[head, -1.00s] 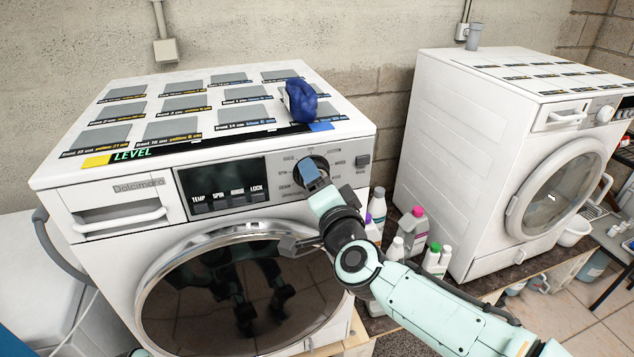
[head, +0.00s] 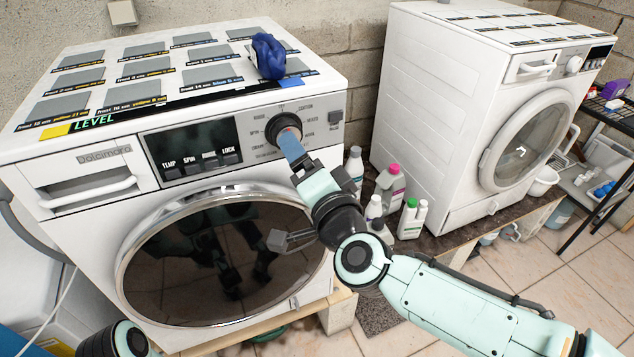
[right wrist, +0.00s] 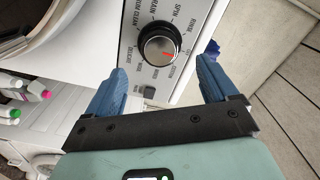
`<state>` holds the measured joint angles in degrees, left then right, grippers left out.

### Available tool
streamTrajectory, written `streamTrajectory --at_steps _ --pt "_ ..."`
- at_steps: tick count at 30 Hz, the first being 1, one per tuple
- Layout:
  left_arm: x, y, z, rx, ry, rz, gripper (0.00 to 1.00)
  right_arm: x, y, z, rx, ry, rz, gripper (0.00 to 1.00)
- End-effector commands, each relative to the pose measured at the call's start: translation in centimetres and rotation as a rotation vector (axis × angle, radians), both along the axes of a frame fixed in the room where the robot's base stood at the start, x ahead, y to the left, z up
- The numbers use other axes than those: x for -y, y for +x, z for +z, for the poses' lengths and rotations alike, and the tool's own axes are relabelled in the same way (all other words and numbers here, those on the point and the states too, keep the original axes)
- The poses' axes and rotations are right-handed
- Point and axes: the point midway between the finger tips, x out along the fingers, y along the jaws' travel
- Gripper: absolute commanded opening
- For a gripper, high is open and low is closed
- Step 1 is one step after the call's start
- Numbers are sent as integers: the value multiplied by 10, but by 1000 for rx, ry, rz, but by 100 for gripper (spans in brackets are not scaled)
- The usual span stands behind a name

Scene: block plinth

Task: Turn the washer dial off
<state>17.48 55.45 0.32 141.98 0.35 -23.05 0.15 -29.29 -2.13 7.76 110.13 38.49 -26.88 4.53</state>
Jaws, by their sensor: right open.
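The washer dial (head: 283,127) is a round dark knob on the front panel of the near white washer (head: 60,165), right of its display. In the right wrist view the dial (right wrist: 160,45) has a silver face with a red mark pointing right, toward the OFF and COTTON labels; the exact setting I cannot tell. My right gripper (head: 290,145) is in front of the dial's lower part and hides some of it. In the right wrist view its blue fingers (right wrist: 162,68) are open and empty, with the dial between and beyond their tips. My left gripper is out of view.
A dark blue crumpled item (head: 268,56) lies on the washer's top. Several bottles (head: 391,185) stand between this washer and a second white washer (head: 440,105) at right. The round glass door (head: 220,262) is below the panel. Tiled floor lies at the lower right.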

Motion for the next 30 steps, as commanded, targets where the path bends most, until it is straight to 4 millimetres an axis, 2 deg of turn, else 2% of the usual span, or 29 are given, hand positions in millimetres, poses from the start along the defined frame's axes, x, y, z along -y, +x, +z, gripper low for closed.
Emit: streamTrajectory --at_steps 1,6,11,27,30 --pt "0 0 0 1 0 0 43 5 -12 0 2 1 -1 86" --pt "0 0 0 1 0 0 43 14 -41 1 1 0 -2 86" --pt "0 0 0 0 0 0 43 19 -56 0 1 -1 -1 86" --pt "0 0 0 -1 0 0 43 19 -59 -1 -1 -1 0 86" --pt "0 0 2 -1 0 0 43 19 -53 -12 -20 -23 -2 86"
